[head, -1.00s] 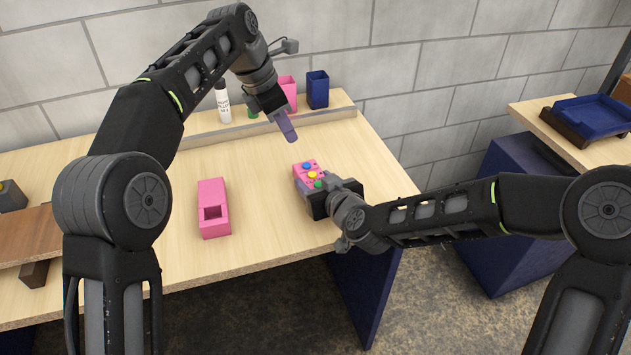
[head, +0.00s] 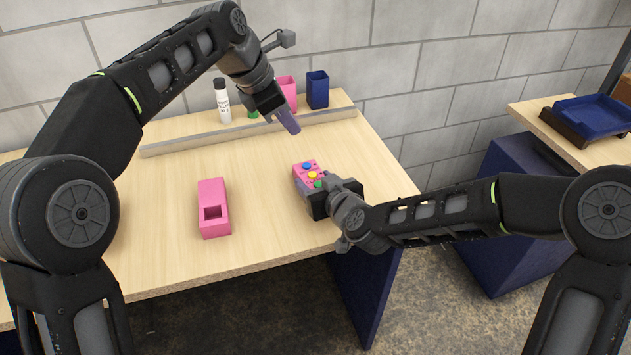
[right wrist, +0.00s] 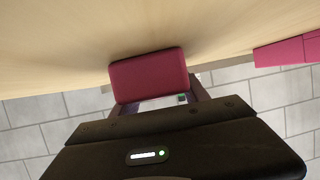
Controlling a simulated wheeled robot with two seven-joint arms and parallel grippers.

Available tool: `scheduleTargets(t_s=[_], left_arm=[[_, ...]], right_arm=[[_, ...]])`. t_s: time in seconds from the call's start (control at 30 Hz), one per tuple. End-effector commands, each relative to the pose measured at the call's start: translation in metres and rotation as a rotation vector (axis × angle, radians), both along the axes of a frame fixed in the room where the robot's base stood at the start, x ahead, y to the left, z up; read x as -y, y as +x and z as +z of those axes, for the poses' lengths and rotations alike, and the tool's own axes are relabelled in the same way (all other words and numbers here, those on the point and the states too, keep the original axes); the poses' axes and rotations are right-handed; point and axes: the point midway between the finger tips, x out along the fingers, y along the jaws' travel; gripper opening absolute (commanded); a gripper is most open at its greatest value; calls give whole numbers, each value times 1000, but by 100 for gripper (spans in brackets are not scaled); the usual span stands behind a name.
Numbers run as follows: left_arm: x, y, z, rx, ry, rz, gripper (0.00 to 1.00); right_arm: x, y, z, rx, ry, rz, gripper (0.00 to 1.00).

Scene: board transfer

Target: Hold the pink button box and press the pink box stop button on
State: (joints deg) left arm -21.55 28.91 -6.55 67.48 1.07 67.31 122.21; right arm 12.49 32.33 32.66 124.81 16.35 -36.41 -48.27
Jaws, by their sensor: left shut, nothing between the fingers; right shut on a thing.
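The pink button box (head: 302,177) stands on the right part of the table, with blue, yellow, green and red buttons (head: 309,174) on its top. Which one is the stop button, I cannot tell for sure. My right gripper (head: 318,190) is shut on the box from its near right side. In the right wrist view the box (right wrist: 149,76) shows as a dark pink block between the fingers, its buttons out of sight. My left gripper (head: 288,122) is shut and empty, in the air above and behind the box, pointing down.
Another pink box with a square opening (head: 214,207) lies left on the table (head: 262,214). A low grey rail (head: 190,145) runs along the back. Behind it stand a white bottle (head: 223,103), a pink cup (head: 287,92) and a dark blue cup (head: 317,89).

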Motion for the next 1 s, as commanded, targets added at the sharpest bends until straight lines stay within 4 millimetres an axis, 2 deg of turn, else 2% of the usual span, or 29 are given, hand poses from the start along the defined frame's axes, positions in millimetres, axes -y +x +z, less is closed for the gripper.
scheduleTargets(t_s=[0.17,0.33,0.43,0.8,1.0], left_arm=[[14,3,-6,198,-27,-55,0],[22,16,-17,340,-24,-85,0],[23,26,-12,399,-21,-90,0],[23,29,-10,417,-18,-96,0],[23,29,-18,415,-17,-97,0]], right_arm=[[0,0,0,1,0,0,3],[0,0,1,1,0,0,3],[0,0,1,1,0,0,3],[0,0,0,1,0,0,3],[0,0,0,1,0,0,3]])
